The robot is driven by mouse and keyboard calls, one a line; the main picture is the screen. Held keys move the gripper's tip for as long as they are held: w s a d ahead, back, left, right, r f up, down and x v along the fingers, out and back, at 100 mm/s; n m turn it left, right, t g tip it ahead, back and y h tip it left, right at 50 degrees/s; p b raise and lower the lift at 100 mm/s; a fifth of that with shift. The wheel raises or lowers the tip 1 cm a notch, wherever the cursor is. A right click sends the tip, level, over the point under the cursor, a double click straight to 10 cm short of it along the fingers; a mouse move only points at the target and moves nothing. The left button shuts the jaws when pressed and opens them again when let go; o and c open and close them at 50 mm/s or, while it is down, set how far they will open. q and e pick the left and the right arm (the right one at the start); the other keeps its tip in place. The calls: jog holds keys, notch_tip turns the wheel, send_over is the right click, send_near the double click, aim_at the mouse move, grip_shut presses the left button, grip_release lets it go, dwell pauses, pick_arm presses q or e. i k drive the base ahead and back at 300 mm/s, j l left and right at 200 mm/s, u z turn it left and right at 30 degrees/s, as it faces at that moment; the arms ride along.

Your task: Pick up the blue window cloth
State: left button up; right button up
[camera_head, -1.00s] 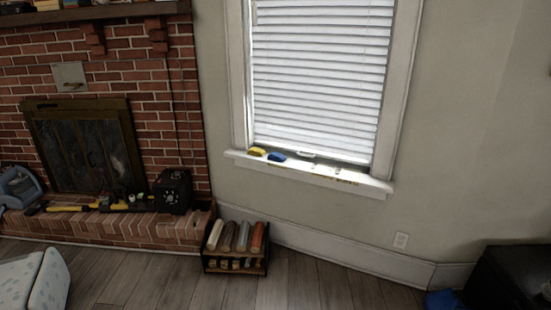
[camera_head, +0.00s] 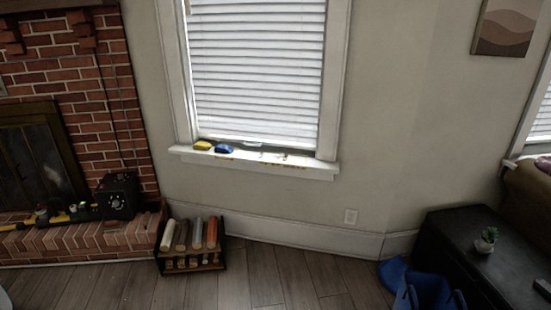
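The blue window cloth (camera_head: 224,149) lies on the white window sill (camera_head: 255,163), towards its left end. A yellow item (camera_head: 203,145) lies just left of it on the same sill. The cloth is small and far off in this view, and nothing is touching it from my side. Neither of my grippers is in view.
A dark rack with rolled items (camera_head: 191,262) stands on the floor below the sill. The brick hearth (camera_head: 80,238) is at the left. A black cabinet (camera_head: 480,262) with a small plant (camera_head: 486,239) and a blue container (camera_head: 430,292) are at the right. Wooden floor (camera_head: 290,275) between them is clear.

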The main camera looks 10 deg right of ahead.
aim_at(224, 149)
jog(key=i+u, duration=0.4)
jog(key=i, duration=3)
jog(key=j, duration=0.1)
